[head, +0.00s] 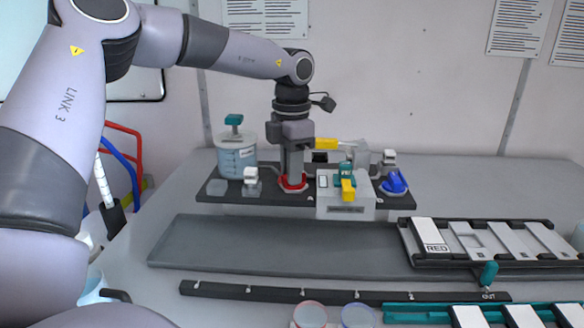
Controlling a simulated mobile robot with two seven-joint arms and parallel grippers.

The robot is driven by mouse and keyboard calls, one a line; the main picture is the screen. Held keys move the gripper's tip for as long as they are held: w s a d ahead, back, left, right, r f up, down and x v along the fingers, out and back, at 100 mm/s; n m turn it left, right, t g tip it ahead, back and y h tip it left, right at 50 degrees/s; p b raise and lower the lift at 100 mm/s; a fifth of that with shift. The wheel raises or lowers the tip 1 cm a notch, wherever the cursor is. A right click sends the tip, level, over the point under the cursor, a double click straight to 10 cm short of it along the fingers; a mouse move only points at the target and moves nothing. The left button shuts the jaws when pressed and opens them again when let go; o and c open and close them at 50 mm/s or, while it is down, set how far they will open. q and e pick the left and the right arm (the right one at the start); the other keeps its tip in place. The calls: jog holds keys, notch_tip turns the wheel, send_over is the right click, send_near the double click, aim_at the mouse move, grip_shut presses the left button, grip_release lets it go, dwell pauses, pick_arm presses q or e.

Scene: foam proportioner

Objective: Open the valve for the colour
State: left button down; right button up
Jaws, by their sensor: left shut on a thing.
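My left gripper (293,172) reaches down from above onto the red valve (285,185) on the dark raised board. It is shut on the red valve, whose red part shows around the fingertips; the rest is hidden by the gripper. A blue valve (394,182) sits at the right end of the same board, apart from the gripper. A white card reading RED (432,236) lies in the first slot of the black rack (408,242) at the right. My right gripper is not in view.
A grey box (345,209) with yellow and teal parts stands between the valves. A clear container (236,155) with a teal knob stands at the board's left. A teal-handled slider (488,272) stands near the OUT mark.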

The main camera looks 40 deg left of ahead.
pick_arm(q)
jog(key=m, duration=0.5)
jog(key=shift+w+a+m, duration=0.1)
jog(key=shift+m, duration=0.2)
dwell(0.4)
jog(key=c, duration=1.1)
grip_release()
jog(key=shift+o, duration=0.2)
jog(key=shift+r, duration=3.65)
jog(key=shift+f, duration=0.1)
